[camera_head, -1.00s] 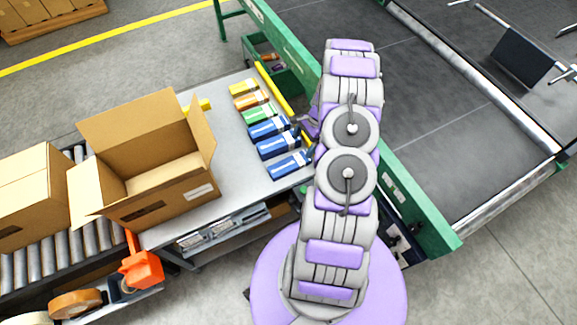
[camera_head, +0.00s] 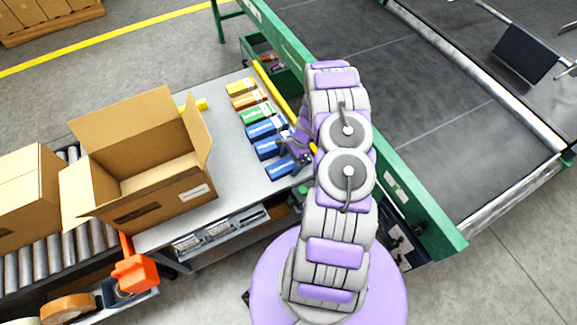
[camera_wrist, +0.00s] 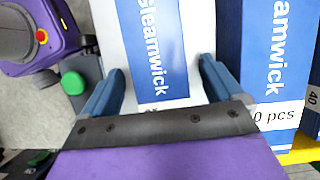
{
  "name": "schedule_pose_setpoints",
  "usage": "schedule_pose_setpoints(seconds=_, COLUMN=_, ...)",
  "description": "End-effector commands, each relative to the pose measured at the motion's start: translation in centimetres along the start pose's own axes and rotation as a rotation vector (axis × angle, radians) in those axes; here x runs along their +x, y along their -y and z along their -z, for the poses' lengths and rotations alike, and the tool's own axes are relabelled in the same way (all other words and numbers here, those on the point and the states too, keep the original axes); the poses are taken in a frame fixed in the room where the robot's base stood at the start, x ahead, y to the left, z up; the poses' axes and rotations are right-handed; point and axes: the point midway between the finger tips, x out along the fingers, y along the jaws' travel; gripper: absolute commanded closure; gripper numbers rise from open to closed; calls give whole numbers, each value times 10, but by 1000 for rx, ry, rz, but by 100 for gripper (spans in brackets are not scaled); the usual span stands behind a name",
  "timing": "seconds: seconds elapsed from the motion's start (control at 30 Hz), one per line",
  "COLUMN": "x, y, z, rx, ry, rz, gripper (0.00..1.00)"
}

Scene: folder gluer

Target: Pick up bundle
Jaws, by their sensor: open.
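Several bundles lie in a row on the grey table: yellow (camera_head: 241,87), orange (camera_head: 249,100), green (camera_head: 256,112) and blue ones, including a far blue bundle (camera_head: 264,128), a middle blue bundle (camera_head: 267,148) and the nearest blue bundle (camera_head: 281,169). My gripper (camera_head: 291,155) is at the right ends of the nearer blue bundles. In the wrist view my gripper (camera_wrist: 160,92) is open, with one finger on each side of a blue and white bundle (camera_wrist: 153,50) marked "Cleamwick". Contact cannot be told. A second blue bundle (camera_wrist: 268,65) lies close beside the right finger.
An open cardboard box (camera_head: 158,178) stands on the table (camera_head: 228,185) to the left. A yellow bar (camera_head: 277,93) and the green conveyor frame (camera_head: 407,190) border the right side. A roller conveyor (camera_head: 60,245) holds a closed carton (camera_head: 30,190). An orange tape dispenser (camera_head: 134,273) is at lower left.

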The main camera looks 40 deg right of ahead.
Motion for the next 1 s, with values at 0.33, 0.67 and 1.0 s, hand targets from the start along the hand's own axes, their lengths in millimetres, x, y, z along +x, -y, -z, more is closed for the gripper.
schedule_pose_setpoints(seconds=0.33, x=0, y=0, z=0, rx=0, ry=-1, rz=1, gripper=21)
schedule_pose_setpoints(seconds=0.67, x=0, y=0, z=0, rx=0, ry=-2, rz=1, gripper=52)
schedule_pose_setpoints(seconds=1.0, x=0, y=0, z=0, rx=0, ry=-2, rz=1, gripper=72)
